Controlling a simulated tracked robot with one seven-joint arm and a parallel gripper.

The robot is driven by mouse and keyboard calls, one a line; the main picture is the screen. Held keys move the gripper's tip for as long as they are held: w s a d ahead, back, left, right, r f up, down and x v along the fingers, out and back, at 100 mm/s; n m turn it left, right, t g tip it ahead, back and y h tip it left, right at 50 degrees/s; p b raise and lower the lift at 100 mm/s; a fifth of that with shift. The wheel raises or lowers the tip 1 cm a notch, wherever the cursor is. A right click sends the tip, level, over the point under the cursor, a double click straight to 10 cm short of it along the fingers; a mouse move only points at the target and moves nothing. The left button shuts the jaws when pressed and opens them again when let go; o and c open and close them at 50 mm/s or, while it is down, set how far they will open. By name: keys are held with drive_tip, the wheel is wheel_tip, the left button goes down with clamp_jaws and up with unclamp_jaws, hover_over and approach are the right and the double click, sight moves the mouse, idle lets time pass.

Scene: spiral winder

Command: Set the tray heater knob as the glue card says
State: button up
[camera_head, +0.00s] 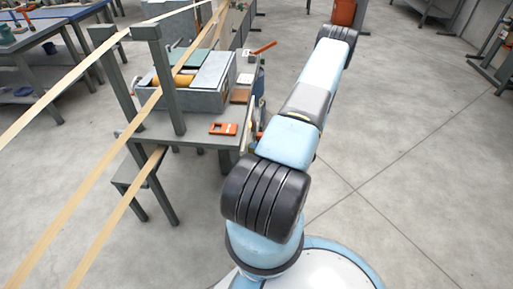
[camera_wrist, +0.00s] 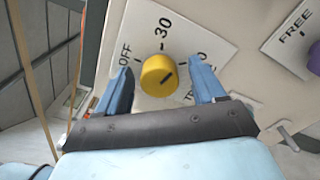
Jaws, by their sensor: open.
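A yellow knob (camera_wrist: 158,76) sits on a white dial plate (camera_wrist: 142,33) in the wrist view. The plate reads OFF at the left and 30 at the top; the lettering on the right is partly covered by a finger. A short dark mark on the knob's face slants toward the upper right. My gripper (camera_wrist: 163,84) is open, with one blue finger on each side of the knob and a gap to each. I cannot make out a glue card in either view, and my gripper does not show in the head view.
A purple knob (camera_wrist: 314,60) beside a plate marked FREE (camera_wrist: 292,36) is at the right of the wrist view. In the head view, a workbench (camera_head: 186,128) carries a grey box (camera_head: 205,92) and an orange item (camera_head: 223,128). Pale strips run past it.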

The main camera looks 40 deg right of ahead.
drive_tip(key=v, duration=1.3)
drive_tip(key=shift+d, duration=0.2)
drive_tip(key=shift+s, duration=0.1)
drive_tip(key=w+a+n, duration=0.9)
drive_tip(key=w+n, duration=0.1)
drive_tip(key=shift+f+n, duration=0.25)
drive_tip(key=shift+n, duration=0.15)
idle(0.3)
drive_tip(key=shift+a, duration=0.1)
drive_tip(key=c, duration=1.1)
